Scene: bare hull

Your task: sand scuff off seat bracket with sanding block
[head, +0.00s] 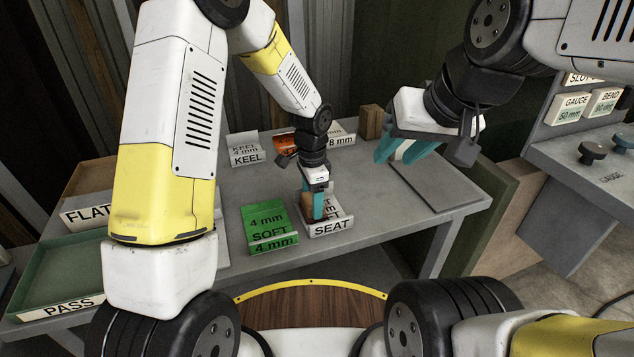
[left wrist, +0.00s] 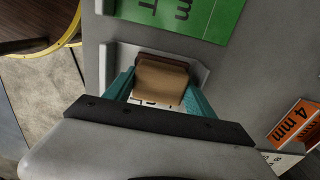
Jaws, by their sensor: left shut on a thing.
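The seat bracket (head: 330,229), a pale piece labelled SEAT, sits near the front edge of the grey table. It also shows in the left wrist view (left wrist: 199,70), under and around the block. My left gripper (head: 317,206) points down over the bracket, shut on the tan sanding block (left wrist: 160,82), with a teal finger on each side. The block's darker brown edge faces the bracket's upright side; whether it touches cannot be told. The scuff is hidden or too small to see. My right gripper (head: 405,150) hangs above the table's right part, fingers apart and empty.
A green SOFT 4 mm piece (head: 268,225) stands close left of the bracket. KEEL (head: 246,150) and orange (head: 285,143) pieces stand behind. A wooden block (head: 371,121) is at the back.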

